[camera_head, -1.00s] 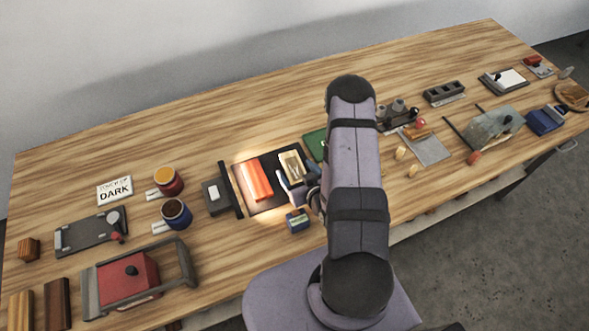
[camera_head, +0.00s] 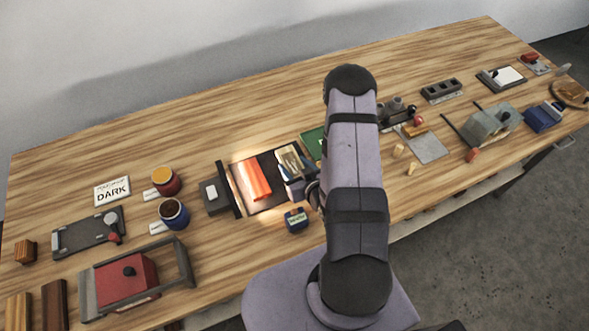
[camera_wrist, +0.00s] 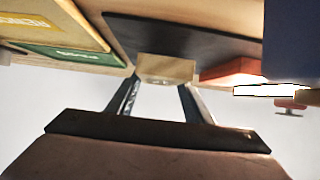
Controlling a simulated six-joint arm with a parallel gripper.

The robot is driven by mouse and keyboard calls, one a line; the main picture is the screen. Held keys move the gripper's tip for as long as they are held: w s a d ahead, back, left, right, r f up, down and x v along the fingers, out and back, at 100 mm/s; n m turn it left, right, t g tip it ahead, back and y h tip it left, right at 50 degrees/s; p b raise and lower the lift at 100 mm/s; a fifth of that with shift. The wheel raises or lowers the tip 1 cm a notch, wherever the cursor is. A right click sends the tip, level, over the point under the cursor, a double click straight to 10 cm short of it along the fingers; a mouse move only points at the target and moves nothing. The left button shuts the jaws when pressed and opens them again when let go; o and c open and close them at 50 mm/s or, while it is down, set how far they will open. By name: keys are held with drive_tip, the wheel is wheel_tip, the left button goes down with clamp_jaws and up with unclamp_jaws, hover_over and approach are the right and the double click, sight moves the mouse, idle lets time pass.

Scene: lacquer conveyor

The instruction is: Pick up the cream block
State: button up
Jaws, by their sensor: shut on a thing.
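The cream block (camera_head: 289,158) is near the right part of the dark conveyor belt (camera_head: 268,158) in the head view. In the wrist view the cream block (camera_wrist: 165,68) sits between the two fingertips. My gripper (camera_wrist: 162,82) is shut on it. In the head view my gripper (camera_head: 297,181) reaches the block from the front right, and my arm hides part of it. I cannot tell whether the block touches the belt.
An orange-red block (camera_head: 254,180) lies on the belt left of the cream block. A green panel (camera_head: 313,142) is just to the right. A small blue box (camera_head: 296,219) stands in front. Blue (camera_head: 173,213) and red (camera_head: 165,181) pots stand at left. The back table is clear.

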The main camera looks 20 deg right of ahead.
sight(295, 168)
wheel_tip(295, 168, up, 6)
drive_tip(key=shift+f+b, duration=0.1)
drive_tip(key=shift+b, duration=0.35)
drive_tip(key=shift+r+p, duration=0.65)
drive_tip(key=shift+r, duration=0.5)
drive_tip(key=w+a+n+y+b, duration=0.1)
drive_tip(key=w+a+b, duration=0.5)
drive_tip(key=w+b, duration=0.2)
drive_tip(key=w+d+r+m+g+h+b, duration=0.1)
drive_tip(key=w+d+r+m+h, duration=0.2)
drive_tip(key=d, duration=0.4)
drive_tip(key=d+r+m+g+h+b, duration=0.1)
drive_tip(key=d+r+m+h, duration=0.3)
drive_tip(key=d+m+h, duration=0.15)
drive_tip(key=s+d+m+g+h, duration=0.4)
drive_tip(key=s+d+m+g, duration=0.15)
drive_tip(key=d, duration=0.35)
drive_tip(key=s+f+m+g, duration=0.4)
drive_tip(key=s+f+m, duration=0.1)
drive_tip(key=s, duration=0.5)
drive_tip(key=shift+s+f+g+h, duration=0.2)
drive_tip(key=shift+f+g+h, duration=0.2)
drive_tip(key=shift+f, duration=0.5)
